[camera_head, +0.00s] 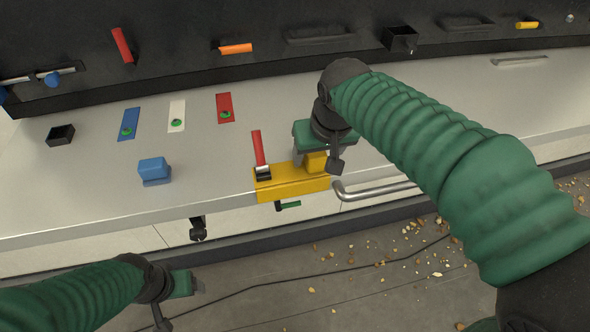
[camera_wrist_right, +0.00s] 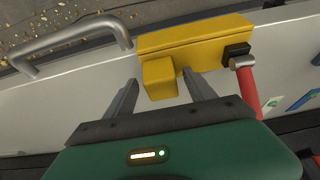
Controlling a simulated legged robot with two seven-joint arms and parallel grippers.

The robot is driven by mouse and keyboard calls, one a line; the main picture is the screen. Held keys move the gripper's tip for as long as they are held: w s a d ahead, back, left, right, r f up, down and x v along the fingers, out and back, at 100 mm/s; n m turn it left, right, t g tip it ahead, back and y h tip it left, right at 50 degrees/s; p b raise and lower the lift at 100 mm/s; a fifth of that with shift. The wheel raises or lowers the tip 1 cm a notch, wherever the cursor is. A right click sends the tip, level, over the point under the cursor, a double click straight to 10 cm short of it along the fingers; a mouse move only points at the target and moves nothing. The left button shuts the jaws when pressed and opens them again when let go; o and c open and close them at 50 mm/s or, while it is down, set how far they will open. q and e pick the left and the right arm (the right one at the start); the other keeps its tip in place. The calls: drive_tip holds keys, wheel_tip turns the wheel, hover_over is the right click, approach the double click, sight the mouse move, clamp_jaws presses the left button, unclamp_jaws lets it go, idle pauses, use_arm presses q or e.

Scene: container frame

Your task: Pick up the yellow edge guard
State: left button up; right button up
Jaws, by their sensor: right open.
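The yellow edge guard (camera_head: 283,188) sits over the front edge of the grey worktop. It has a raised block on top, which also shows in the right wrist view (camera_wrist_right: 160,80). My right gripper (camera_head: 316,160) is above the guard's right part. In the right wrist view its open fingers (camera_wrist_right: 162,92) stand on either side of the block, with gaps visible. I cannot tell whether the fingertips touch anything. My left gripper (camera_head: 190,287) is low at the left, in front of the worktop and away from the guard; its fingers are not clear.
A red-handled tool (camera_head: 259,147) lies with its dark head at the guard's left end. A metal handle (camera_head: 375,189) is just right of the guard. A blue block (camera_head: 153,170), a black box (camera_head: 61,135) and coloured cards (camera_head: 177,114) lie left. Debris covers the floor (camera_head: 370,255).

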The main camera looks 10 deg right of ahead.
drive_tip(key=shift+w+a, duration=0.1)
drive_tip(key=shift+c, duration=0.6)
drive_tip(key=shift+a, duration=0.1)
drive_tip(key=c, duration=0.7)
clamp_jaws()
drive_tip(key=shift+r, duration=0.1)
